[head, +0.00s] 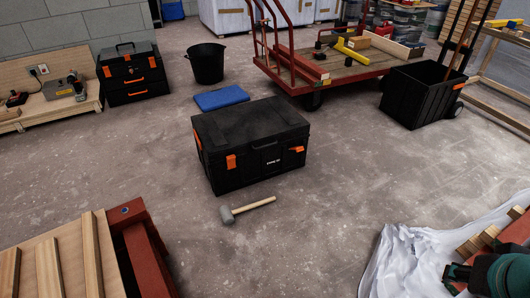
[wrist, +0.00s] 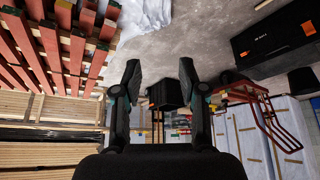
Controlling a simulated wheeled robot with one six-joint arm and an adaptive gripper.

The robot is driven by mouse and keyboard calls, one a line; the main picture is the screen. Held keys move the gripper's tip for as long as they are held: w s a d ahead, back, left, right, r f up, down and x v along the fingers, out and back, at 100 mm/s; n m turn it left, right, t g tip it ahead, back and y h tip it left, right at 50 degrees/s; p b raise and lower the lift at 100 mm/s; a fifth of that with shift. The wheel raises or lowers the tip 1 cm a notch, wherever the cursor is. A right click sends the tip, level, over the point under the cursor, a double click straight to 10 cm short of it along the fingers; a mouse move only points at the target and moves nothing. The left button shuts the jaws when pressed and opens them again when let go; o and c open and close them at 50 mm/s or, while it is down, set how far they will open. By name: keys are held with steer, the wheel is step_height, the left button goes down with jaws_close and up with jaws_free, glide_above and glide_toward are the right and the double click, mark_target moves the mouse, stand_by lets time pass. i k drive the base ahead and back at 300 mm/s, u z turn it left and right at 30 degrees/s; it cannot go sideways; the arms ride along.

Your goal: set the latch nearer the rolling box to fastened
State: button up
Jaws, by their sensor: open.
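A black toolbox (head: 250,143) stands on the floor in the middle of the head view. Its left orange latch (head: 231,161) lies upright against the front. Its right orange latch (head: 297,149), on the side towards the rolling box, looks turned sideways. The black rolling box (head: 418,95) stands open-topped at the right. The rolling box (wrist: 166,94) shows beyond my fingers. My gripper (wrist: 160,76) is open and empty, far from the latches.
A mallet (head: 247,209) lies in front of the toolbox and a blue case (head: 221,97) behind it. A red cart (head: 330,75) stands behind. Red-framed battens (head: 90,250) are at lower left, white sheeting (head: 410,255) at lower right.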

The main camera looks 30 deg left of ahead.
mark_target(299, 148)
steer(key=u, duration=0.2)
steer(key=i, duration=0.95)
